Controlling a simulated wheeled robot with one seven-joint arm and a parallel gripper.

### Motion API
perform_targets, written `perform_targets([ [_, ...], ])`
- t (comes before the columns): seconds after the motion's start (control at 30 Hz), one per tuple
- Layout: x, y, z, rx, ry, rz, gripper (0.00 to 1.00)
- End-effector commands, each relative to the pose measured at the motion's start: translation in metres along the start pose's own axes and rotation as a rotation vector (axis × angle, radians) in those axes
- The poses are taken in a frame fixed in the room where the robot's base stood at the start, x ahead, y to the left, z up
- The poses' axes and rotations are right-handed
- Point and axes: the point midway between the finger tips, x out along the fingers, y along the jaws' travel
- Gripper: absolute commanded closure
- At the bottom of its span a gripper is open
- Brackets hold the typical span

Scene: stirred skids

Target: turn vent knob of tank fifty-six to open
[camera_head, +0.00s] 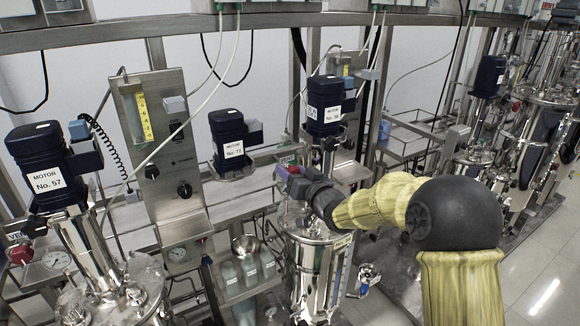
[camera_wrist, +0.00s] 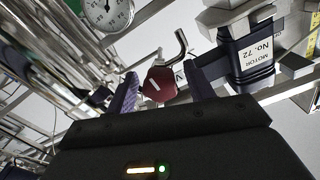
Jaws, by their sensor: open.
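A red knob (camera_wrist: 160,85) with a white mark on its face shows in the wrist view, beside a bent metal handle or pipe. My gripper (camera_wrist: 161,80) is open, with its two purple fingers on either side of the knob; I cannot tell whether they touch it. In the head view my gripper (camera_head: 287,173) reaches leftward above the steel tank (camera_head: 312,262) in the middle. A dark blue motor (camera_head: 326,105) stands over that tank; its label is too small to read surely. The knob is mostly hidden behind the fingers in the head view.
Motor No. 57 (camera_head: 47,172) tops the left tank. A dial gauge (camera_wrist: 108,12) is near my gripper. A control panel (camera_head: 165,150) stands left of centre.

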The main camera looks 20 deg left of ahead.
Motion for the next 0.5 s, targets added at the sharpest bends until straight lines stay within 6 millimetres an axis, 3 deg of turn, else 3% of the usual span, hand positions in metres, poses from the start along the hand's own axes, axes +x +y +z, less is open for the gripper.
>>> perform_targets([
  [0.2,0.017,0.000,0.000,0.001,0.000,0.000,0.47],
  [0.47,0.018,0.000,0.000,0.001,0.000,0.000,0.47],
  [0.5,0.018,0.000,0.000,0.001,0.000,0.000,0.51],
])
